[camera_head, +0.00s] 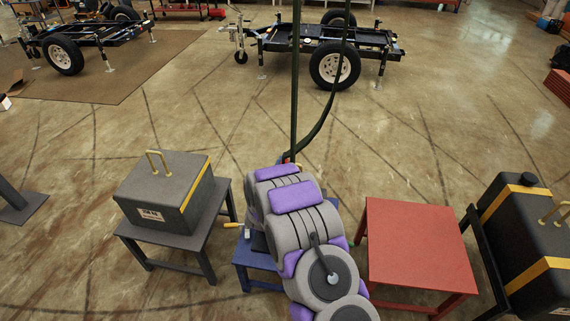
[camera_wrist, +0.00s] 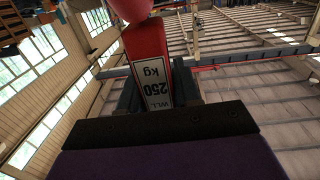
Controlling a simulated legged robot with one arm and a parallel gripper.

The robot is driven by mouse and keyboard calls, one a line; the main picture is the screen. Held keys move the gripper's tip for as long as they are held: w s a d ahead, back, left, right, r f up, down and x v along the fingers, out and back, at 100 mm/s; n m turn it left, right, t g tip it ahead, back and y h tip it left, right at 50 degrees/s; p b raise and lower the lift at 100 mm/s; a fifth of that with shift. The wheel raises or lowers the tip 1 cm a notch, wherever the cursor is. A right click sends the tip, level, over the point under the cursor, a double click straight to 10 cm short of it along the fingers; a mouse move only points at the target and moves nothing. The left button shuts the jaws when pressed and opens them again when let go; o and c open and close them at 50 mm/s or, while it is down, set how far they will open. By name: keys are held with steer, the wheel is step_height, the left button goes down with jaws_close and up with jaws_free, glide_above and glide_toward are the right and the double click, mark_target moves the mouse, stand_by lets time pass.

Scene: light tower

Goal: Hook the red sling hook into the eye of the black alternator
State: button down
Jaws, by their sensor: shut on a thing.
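The red sling hook (camera_wrist: 150,62) fills the middle of the wrist view, with a white "WLL 250 kg" label. My gripper (camera_wrist: 159,92) is shut on it. In the head view my arm hides the gripper; only a bit of red shows at the lower end of the green sling (camera_head: 294,90). A black box with a yellow stripe, a label and a yellow eye on top (camera_head: 166,190) stands on a grey table at left; it looks like the alternator, though I cannot read its label. The hook is apart from it, to its right.
A blue table (camera_head: 246,270) with a yellow-handled thing is mostly hidden by my arm. A red table (camera_head: 415,243) is empty. A black tank with yellow bands (camera_head: 533,235) stands at right. Wheeled trailer frames (camera_head: 330,45) stand behind. The floor between is clear.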

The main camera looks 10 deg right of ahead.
steer(key=shift+r, duration=0.1)
steer(key=p+x, duration=0.2)
steer(key=x, duration=1)
steer(key=shift+w+r, duration=0.2)
steer(key=shift+w, duration=0.15)
stand_by(1.4)
steer(key=shift+f, duration=0.8)
stand_by(0.5)
steer(key=c, duration=1)
jaws_free()
steer(key=shift+c, duration=0.2)
steer(key=o, duration=0.3)
steer(key=shift+f, duration=0.1)
steer(key=shift+s, duration=0.1)
